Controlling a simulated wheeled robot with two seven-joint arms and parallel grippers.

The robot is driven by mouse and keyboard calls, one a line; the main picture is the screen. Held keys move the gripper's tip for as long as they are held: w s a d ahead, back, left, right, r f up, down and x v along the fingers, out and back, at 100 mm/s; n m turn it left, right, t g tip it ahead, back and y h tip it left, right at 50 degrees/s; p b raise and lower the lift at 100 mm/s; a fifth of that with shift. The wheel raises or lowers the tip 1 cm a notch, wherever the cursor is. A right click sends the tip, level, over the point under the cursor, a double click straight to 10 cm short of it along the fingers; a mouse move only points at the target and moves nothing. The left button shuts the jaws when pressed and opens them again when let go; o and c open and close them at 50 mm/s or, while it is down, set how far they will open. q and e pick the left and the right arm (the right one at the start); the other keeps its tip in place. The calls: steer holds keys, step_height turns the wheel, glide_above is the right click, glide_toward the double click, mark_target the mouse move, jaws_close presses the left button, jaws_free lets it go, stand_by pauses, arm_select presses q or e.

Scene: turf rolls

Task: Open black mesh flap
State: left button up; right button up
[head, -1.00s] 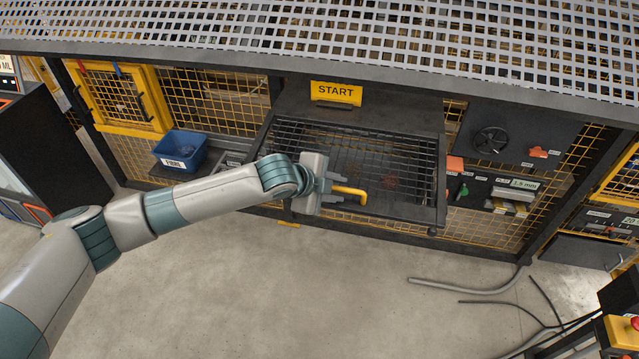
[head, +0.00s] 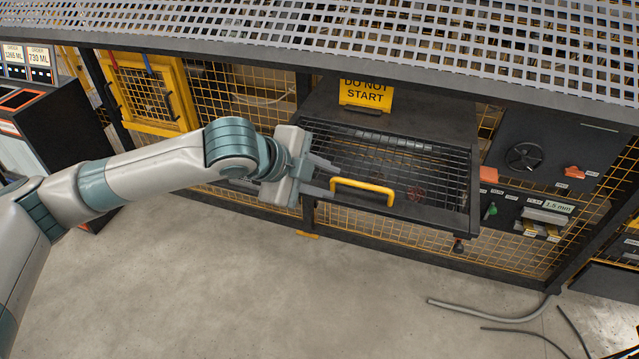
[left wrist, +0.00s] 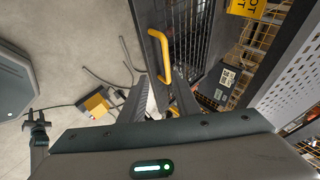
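The black mesh flap (head: 425,160) lies lowered over the front bay of the machine in the head view. Its yellow bar handle (head: 362,186) runs along the front edge and also shows in the left wrist view (left wrist: 160,52). My left gripper (head: 328,180) is at the handle's left end, its fingers apart with nothing held. In the left wrist view its fingertips (left wrist: 163,98) stay short of most of the handle; whether they touch its near end I cannot tell. My right gripper (left wrist: 37,120) shows small at the left of the left wrist view, its fingers apart and empty.
A yellow DO NOT START sign (head: 366,93) stands above the flap. A panel with a black handwheel (head: 524,157) is to the right. A perforated grey shelf (head: 400,40) overhangs the bay.

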arm_select(q)
steer(key=shift+v, duration=1)
steer(key=shift+f, duration=0.1)
